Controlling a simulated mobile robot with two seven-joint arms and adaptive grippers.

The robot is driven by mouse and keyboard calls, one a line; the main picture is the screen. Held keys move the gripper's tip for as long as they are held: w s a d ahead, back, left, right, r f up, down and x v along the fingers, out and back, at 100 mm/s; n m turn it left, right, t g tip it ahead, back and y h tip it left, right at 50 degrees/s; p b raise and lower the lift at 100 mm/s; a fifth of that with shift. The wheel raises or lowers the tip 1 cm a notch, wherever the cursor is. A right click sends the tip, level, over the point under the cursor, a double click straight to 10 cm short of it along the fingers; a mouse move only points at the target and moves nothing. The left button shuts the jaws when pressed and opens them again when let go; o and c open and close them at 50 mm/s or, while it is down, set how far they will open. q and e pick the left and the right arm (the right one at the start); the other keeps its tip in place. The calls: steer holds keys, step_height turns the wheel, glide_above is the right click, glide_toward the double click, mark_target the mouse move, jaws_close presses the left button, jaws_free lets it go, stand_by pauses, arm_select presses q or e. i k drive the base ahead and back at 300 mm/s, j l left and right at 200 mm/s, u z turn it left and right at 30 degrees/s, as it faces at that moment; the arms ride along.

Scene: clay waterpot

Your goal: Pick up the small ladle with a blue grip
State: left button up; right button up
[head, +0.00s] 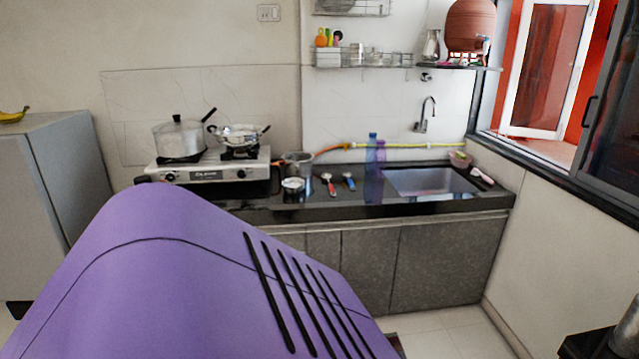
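The small ladle with a blue grip (350,184) lies on the dark countertop (410,206), left of the sink. It looks small from here, with its bowl end toward the back and its blue grip toward the front. A similar utensil with a red grip (330,186) lies just to its left, apart from it. Neither of my grippers is in view, so nothing is seen touching the ladle.
A small metal bowl (293,185) and a steel pot (299,164) stand left of the utensils. A translucent blue-purple bottle (373,160) stands to their right, beside the sink (432,181). A gas stove (207,170) holds two pots. A large purple surface blocks the lower left.

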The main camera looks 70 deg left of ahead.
mark_target(346, 176)
steer(key=u, duration=2.25)
steer(key=i, duration=0.4)
steer(key=l+z, duration=0.05)
